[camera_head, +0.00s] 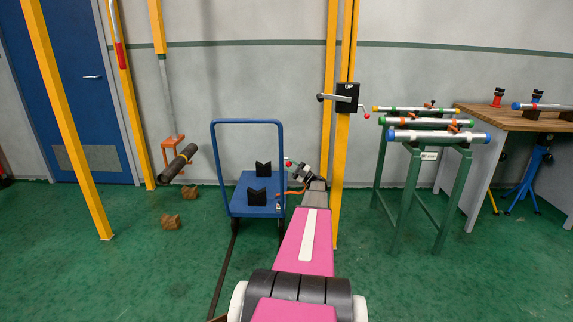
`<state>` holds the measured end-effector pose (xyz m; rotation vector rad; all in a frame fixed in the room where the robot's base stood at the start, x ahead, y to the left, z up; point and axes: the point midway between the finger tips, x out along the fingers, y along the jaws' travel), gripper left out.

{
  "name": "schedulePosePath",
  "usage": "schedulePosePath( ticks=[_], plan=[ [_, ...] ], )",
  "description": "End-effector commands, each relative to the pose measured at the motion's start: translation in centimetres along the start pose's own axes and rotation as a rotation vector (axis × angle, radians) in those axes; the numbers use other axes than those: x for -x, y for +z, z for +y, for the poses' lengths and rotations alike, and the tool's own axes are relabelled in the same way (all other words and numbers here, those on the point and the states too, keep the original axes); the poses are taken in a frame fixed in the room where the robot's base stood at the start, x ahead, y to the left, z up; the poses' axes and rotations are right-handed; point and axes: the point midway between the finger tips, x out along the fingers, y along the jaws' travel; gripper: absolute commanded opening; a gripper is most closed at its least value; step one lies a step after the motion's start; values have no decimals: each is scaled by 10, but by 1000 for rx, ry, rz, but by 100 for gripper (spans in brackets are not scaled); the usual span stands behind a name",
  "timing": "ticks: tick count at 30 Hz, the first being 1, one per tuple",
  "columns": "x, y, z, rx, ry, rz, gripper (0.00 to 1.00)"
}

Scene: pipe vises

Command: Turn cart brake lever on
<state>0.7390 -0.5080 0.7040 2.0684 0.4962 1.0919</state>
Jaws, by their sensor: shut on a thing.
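My gripper (290,163) is small in view at the cart's right side, beyond the end of my pink arm. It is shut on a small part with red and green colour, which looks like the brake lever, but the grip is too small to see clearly. A thin orange piece (293,192) shows just below, by the cart's right edge. I cannot tell the lever's exact angle.
Two black V-blocks (257,197) sit on the cart. A yellow post (341,180) with a black crank box (347,97) stands close right of my arm. A green rack (411,190) holds pipes at right, beside a workbench (520,119). Wooden blocks (171,222) lie on the floor at left.

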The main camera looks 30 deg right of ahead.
Motion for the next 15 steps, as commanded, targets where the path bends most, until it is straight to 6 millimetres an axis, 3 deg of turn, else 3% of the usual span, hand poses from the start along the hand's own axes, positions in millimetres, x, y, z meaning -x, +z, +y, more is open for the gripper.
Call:
schedulePosePath(
  ticks=[15],
  plan=[
    [6, 4, -4, 41, -6, 33, 0]
  ],
)
